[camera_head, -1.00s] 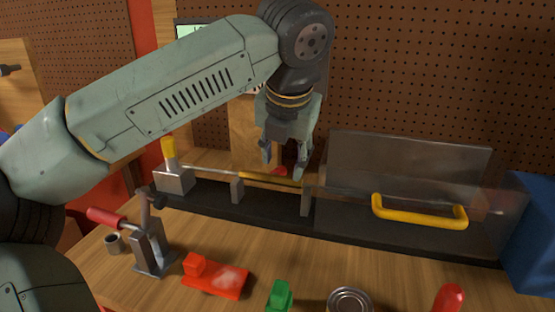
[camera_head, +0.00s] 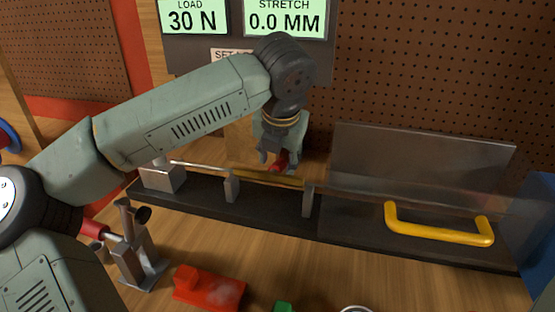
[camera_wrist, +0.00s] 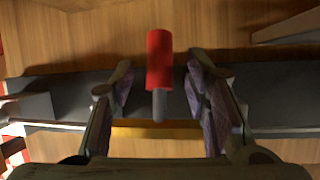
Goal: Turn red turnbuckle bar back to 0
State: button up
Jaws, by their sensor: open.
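The red turnbuckle bar (camera_wrist: 160,62) shows in the wrist view as a red sleeve on a grey pin. It stands out between my gripper's two fingers (camera_wrist: 160,95), with a gap on each side. Green displays read LOAD 30 N (camera_head: 193,18) and STRETCH 0.0 MM (camera_head: 284,20).
A clear guard with a yellow handle (camera_head: 440,226) stands to the right on the dark base. A red-handled clamp (camera_head: 138,245) and a red block (camera_head: 208,288) are on the bench in front. A blue object (camera_head: 541,235) stands at the right edge.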

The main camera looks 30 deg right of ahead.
jog(key=shift+x, duration=1.15)
jog(key=shift+c, duration=0.6)
grip_shut()
